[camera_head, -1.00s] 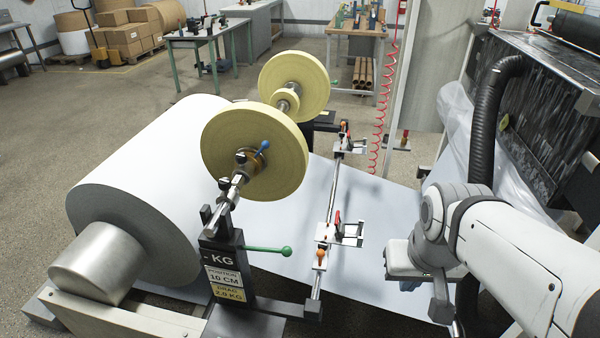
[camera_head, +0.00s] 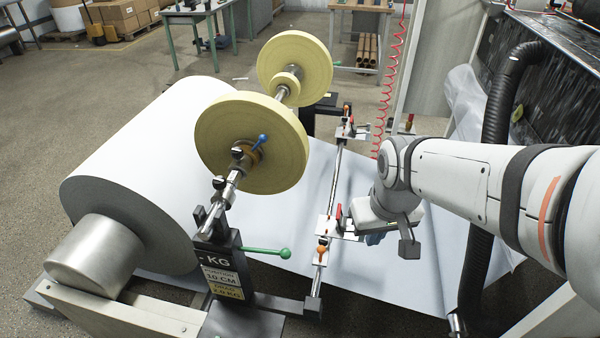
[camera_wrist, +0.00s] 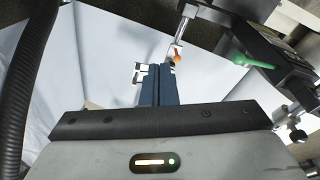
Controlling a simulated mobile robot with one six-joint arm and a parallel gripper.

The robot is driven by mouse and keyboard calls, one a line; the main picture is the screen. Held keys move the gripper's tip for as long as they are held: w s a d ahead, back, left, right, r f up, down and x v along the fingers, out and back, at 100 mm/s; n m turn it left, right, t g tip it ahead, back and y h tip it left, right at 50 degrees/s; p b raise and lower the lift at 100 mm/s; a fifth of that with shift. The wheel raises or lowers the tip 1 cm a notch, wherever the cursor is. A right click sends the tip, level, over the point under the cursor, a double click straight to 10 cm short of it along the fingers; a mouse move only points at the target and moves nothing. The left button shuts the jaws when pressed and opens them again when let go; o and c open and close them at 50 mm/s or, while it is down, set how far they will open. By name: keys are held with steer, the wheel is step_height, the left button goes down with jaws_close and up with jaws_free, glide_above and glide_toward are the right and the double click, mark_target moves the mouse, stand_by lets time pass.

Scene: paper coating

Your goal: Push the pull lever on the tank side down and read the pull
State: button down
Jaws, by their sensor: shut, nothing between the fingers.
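A lever with a green knob (camera_head: 284,253) sticks out to the right from a black post (camera_head: 222,260). The lever lies about level; its green knob also shows at upper right in the wrist view (camera_wrist: 239,59). The post's display (camera_head: 215,257) reads "- KG" above a label (camera_head: 220,280) with "10 CM". My gripper (camera_head: 376,238) is right of the lever, above the paper sheet, and apart from the lever. In the wrist view my gripper (camera_wrist: 160,72) shows two blue fingers together, with nothing held. I cannot tell which side is the tank side.
A steel rod with an orange knob (camera_head: 321,250) and clamps with red levers (camera_head: 339,215) stands between my gripper and the green lever. A large paper roll (camera_head: 130,170) and yellow discs (camera_head: 250,143) are on the left. A black hose (camera_head: 500,110) hangs at right.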

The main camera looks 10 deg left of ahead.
steer(key=w+a+f+n+p, duration=0.1)
steer(key=w+a+n, duration=0.2)
steer(key=a, duration=0.6)
steer(key=n+g+p, duration=0.1)
steer(key=n, duration=0.2)
glide_above(287, 252)
step_height(287, 252, down, 3)
steer(key=shift+s+d+f, duration=0.15)
steer(key=shift+s+d, duration=0.2)
steer(key=shift+f, duration=0.1)
steer(key=f+b, duration=0.1)
steer(key=f, duration=0.1)
steer(key=f+b, duration=0.3)
steer(key=f, duration=0.1)
steer(key=shift+w+a+f+b, duration=0.25)
steer(key=shift+f+b, duration=0.15)
